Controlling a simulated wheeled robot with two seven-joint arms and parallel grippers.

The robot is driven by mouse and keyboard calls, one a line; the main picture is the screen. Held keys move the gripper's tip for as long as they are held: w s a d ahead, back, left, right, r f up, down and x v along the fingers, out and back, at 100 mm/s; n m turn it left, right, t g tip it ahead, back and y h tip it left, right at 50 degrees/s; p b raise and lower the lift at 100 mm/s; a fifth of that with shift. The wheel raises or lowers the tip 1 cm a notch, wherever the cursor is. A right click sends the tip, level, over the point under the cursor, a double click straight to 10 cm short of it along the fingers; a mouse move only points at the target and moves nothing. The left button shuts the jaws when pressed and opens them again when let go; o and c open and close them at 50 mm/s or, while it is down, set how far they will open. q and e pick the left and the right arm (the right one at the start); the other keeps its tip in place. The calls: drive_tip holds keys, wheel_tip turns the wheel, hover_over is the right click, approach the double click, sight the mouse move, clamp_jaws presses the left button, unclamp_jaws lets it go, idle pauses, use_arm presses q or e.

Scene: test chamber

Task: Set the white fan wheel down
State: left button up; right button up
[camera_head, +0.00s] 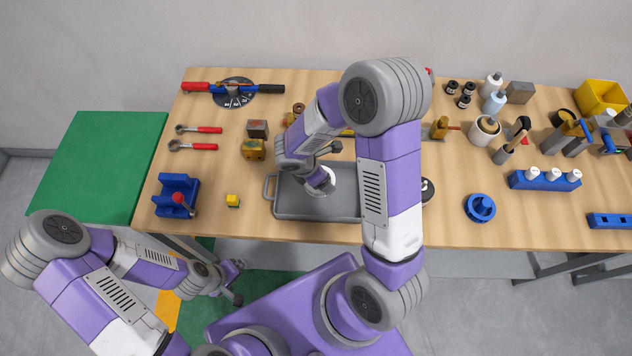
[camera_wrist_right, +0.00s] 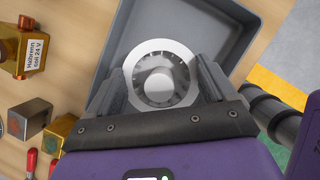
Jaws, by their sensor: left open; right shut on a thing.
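The white fan wheel (camera_wrist_right: 161,73) is between the fingers of my right gripper (camera_wrist_right: 160,90) in the right wrist view. The gripper is shut on it, over the grey tray (camera_wrist_right: 232,25). In the head view a white part of the fan wheel (camera_head: 322,184) shows below my right gripper, inside the outline of the tray (camera_head: 290,206). I cannot tell whether the wheel touches the tray floor. My right arm hides part of the tray. My left gripper (camera_head: 236,283) is open and empty, low in front of the table.
The wooden table (camera_head: 445,215) carries several tools and parts.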

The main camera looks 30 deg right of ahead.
wheel_tip(320, 180, down, 6)
drive_tip(key=shift+r+b, duration=0.1)
drive_tip(key=shift+b, duration=0.3)
drive_tip(key=shift+f, duration=0.45)
drive_tip(key=shift+f+b, duration=0.2)
drive_tip(key=shift+b, duration=0.1)
drive_tip(key=o, duration=1)
drive_tip(key=shift+r, duration=0.2)
